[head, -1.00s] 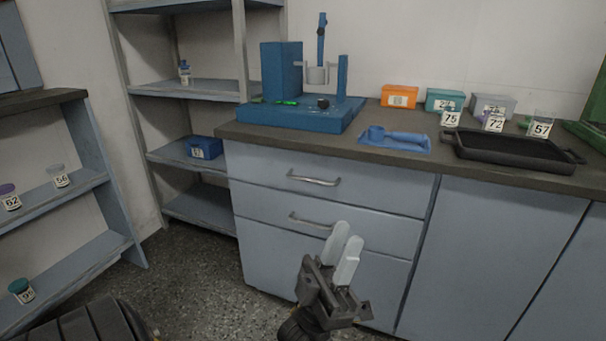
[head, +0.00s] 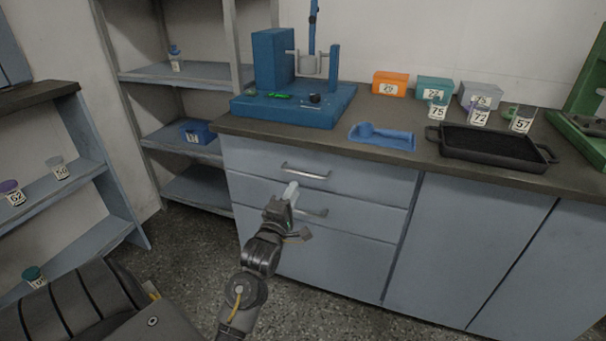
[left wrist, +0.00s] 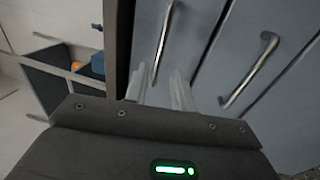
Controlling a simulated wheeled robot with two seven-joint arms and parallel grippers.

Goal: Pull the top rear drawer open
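The top drawer (head: 258,160) is shut in the grey-blue cabinet under the counter, with a curved metal handle (head: 306,174). A second drawer (head: 250,193) with its own handle (head: 312,212) is shut below it. My left gripper (head: 291,188) is in front of the drawers, just below the top handle in the head view. In the left wrist view its two pale fingers (left wrist: 160,82) are apart, with one handle (left wrist: 163,40) lined up with the gap between them. I cannot tell whether they touch it. The other handle (left wrist: 250,72) is to the right. My right gripper is out of view.
The counter (head: 395,155) holds a blue shaker stand (head: 290,108), a blue scoop tray (head: 382,137), a black pan (head: 495,146), boxes and labelled jars. Shelves (head: 185,150) stand left of the cabinet. Floor in front is free.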

